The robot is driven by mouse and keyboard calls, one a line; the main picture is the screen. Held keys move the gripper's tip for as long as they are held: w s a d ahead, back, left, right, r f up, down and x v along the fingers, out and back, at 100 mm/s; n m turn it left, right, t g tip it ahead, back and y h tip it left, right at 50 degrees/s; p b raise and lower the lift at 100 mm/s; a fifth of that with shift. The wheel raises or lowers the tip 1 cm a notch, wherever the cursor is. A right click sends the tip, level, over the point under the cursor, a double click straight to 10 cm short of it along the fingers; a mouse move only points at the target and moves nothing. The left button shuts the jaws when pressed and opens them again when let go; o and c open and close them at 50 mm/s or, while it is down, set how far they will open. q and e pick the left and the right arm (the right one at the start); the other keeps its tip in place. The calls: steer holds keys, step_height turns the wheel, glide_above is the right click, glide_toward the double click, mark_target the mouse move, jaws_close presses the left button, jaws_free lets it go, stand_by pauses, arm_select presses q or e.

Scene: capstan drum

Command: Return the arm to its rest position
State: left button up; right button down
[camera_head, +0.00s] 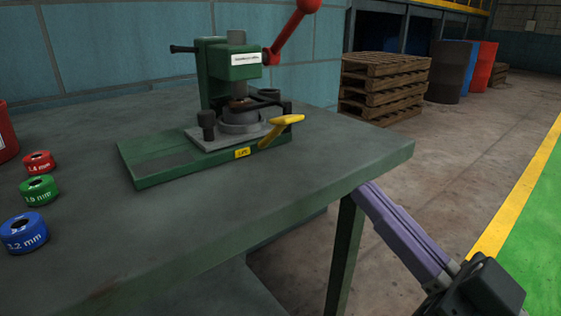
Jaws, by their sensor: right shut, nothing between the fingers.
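My right gripper (370,192) comes in from the lower right corner, with its black body low and its long purple-grey fingers pointing up and left. The fingers lie together, shut and empty. Their tips show just at the right front edge of the table (230,205), in front of or by the table leg; I cannot tell whether they touch it. The green press (232,62) stands upright on its green base plate (150,172), apart from the gripper. It has a red-knobbed lever (290,35) raised up to the right and a yellow handle (283,128). My left gripper is not in view.
Red (38,163), green (39,190) and blue (24,232) labelled rings lie at the table's left. A red container (5,135) is cut off there. The table leg (345,255) stands beside my fingers. Pallets (385,85) and barrels (450,72) stand far behind; the right floor is clear.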

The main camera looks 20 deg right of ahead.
steer(key=shift+s+f, duration=0.1)
stand_by(0.4)
step_height(320, 180, up, 8)
steer(key=a+m+g+h+p, duration=0.15)
steer(key=g+h+p, duration=0.35)
steer(key=g+p, duration=0.75)
steer(key=s+d+r+g+h+p, duration=0.1)
steer(key=s+r+g+p, duration=0.2)
steer(key=s+r+p, duration=0.35)
steer(key=s+d+r+g+h+p, duration=0.1)
steer(key=s+r+g+h+p, duration=0.2)
steer(key=s+p, duration=0.65)
step_height(320, 180, up, 37)
steer(key=w+y+p, duration=0.1)
steer(key=p, duration=3.6)
steer(key=shift+r, duration=0.2)
steer(key=shift+m+t, duration=0.25)
